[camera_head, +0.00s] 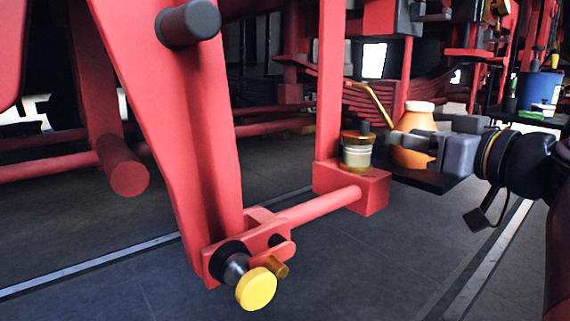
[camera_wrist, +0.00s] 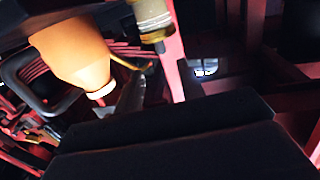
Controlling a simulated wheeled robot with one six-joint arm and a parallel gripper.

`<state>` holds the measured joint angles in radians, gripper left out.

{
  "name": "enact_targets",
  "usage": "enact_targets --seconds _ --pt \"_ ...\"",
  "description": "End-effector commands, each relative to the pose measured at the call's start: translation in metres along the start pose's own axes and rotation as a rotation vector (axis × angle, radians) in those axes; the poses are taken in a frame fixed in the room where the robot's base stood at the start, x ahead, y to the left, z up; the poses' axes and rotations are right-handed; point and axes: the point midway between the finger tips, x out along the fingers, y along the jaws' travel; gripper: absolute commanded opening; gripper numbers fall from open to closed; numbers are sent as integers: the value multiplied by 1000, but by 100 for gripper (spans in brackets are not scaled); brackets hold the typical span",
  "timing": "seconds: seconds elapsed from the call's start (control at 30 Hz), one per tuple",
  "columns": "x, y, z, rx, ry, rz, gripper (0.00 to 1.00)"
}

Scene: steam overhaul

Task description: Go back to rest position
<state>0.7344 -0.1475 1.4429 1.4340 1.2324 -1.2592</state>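My gripper (camera_head: 425,140) is at the right of the head view, reaching left from my dark wrist. It is level with an orange oil can (camera_head: 414,158) with a white cap and a thin brass spout. The can stands on a dark tray (camera_head: 432,183), and my gripper covers part of it. In the wrist view the can (camera_wrist: 75,55) is at the upper left, beyond the dark gripper parts (camera_wrist: 190,130) along the bottom. I see nothing held between the fingers, but their gap is hidden.
A brass and glass oil cup (camera_head: 357,150) sits on a red block (camera_head: 351,188) left of the tray. A red rod (camera_head: 318,207) runs to a pin with a yellow end (camera_head: 256,289). A blue container (camera_head: 538,90) stands back right. The floor in front is clear.

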Motion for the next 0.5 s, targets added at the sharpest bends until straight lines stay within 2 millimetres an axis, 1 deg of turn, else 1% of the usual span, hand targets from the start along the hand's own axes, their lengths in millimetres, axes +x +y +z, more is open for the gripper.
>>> enact_targets --seconds 0.03,0.5 --pt "7 -1 1 1 0 -4 37" --pt "68 -1 1 0 0 -3 37"
